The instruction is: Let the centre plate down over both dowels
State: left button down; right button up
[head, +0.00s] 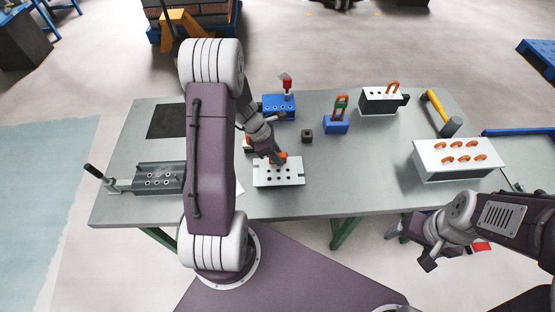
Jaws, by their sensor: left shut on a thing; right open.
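A pale plate (293,178) with two rows of dark holes and notched ends is at the middle of the table, below my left gripper. An orange part (282,156) shows at the plate's back edge. My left gripper (277,160) is shut at this orange part, taken to belong to the centre plate. I cannot tell whether the plate is raised or resting. I cannot make out either dowel; my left arm and gripper hide part of this area. My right gripper (411,247) is open and empty, in front of the table's front edge at the right.
A grey holed fixture (158,177) with a black-handled lever stands at the left. Behind are blue blocks (336,124), a small dark block (307,136) and a white block (381,101). A white box with orange rings (455,168) and a hammer (440,112) are at the right.

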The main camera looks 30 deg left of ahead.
pick_arm(q)
jog(key=s+d+r, duration=0.5)
jog(key=d+r, duration=0.2)
jog(key=d, duration=0.3)
jog(key=shift+s+d+r+p, duration=0.2)
jog(key=shift+r+p, duration=0.1)
jog(key=shift+r, duration=0.05)
jog(key=shift+r, duration=0.1)
notch_tip(320, 180, up, 5)
jog(key=p, duration=0.6)
jog(key=s+a+p, duration=0.2)
jog(key=s+a, duration=0.3)
jog(key=a, duration=1)
jog(key=s+a+p, duration=0.2)
jog(key=s+a, duration=0.3)
jog(key=a, duration=0.9)
jog(key=s+a+p, duration=0.2)
jog(key=s+a, duration=0.3)
jog(key=a, duration=1)
jog(key=shift+s+a+f, duration=0.35)
jog(key=shift+f, duration=0.1)
